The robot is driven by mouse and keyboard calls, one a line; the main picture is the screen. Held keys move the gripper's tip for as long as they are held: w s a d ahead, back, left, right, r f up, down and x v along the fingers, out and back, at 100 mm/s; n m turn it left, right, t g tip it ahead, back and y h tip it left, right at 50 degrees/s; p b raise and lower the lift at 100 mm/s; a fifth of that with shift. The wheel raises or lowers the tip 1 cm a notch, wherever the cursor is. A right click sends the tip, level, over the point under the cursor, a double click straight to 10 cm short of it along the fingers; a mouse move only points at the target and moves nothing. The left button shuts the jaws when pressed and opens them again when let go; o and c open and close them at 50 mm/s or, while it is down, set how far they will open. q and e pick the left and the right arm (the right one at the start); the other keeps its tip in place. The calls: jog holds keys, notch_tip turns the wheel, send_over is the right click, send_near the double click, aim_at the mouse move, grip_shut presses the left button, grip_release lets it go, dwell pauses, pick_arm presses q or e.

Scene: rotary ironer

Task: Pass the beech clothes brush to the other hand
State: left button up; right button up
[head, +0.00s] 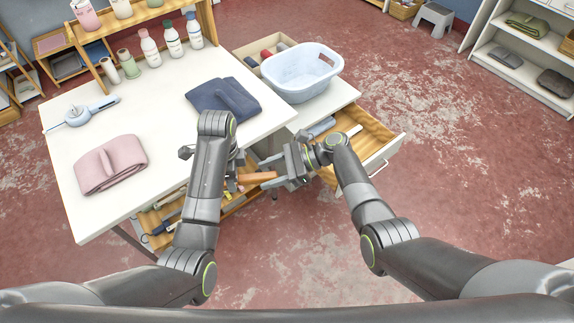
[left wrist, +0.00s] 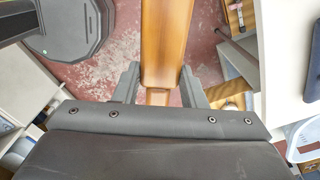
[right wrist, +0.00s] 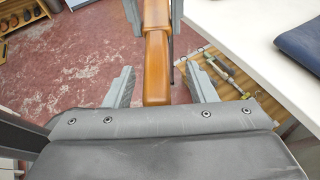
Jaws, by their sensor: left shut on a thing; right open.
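The beech clothes brush (head: 258,178) is an orange-brown wooden bar held in the air between my two grippers, in front of the worktable. My left gripper (left wrist: 159,82) is shut on the brush, which also fills the middle of the left wrist view (left wrist: 167,45). My right gripper (right wrist: 155,85) is open, its fingers on either side of the brush's free end (right wrist: 156,75). Gaps show between the brush and both right fingers. The left fingers grip the brush farther along, at the top of the right wrist view. The bristles cannot be made out.
The white worktable (head: 140,200) carries a folded pink cloth (head: 110,165), a folded navy cloth (head: 222,98) and several bottles. A pale blue basket (head: 302,72) stands beyond my right gripper, above an open wooden drawer (head: 385,130). Open floor lies to the right.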

aim_at(258, 177)
jog(key=shift+x, duration=1.75)
